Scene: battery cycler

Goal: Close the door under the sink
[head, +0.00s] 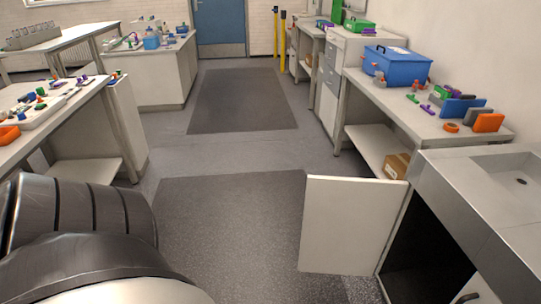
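The sink (513,178) is set in a grey worktop at the right edge. Under it is a cabinet with a dark open interior (427,245). The white cabinet door (351,224) stands swung wide open, reaching out to the left from the opening's far side. A second white front with a dark handle (467,298) shows at the bottom right, only partly in view. A dark grey, ribbed arm of mine fills the lower left. Neither gripper is visible, and nothing of mine touches the door.
Clear floor with a dark mat (235,225) lies left of the door. A workbench (420,120) with a blue box (397,67) and small parts stands beyond the sink. Another bench (75,115) with colored parts is at left. A blue door (220,22) is at the back.

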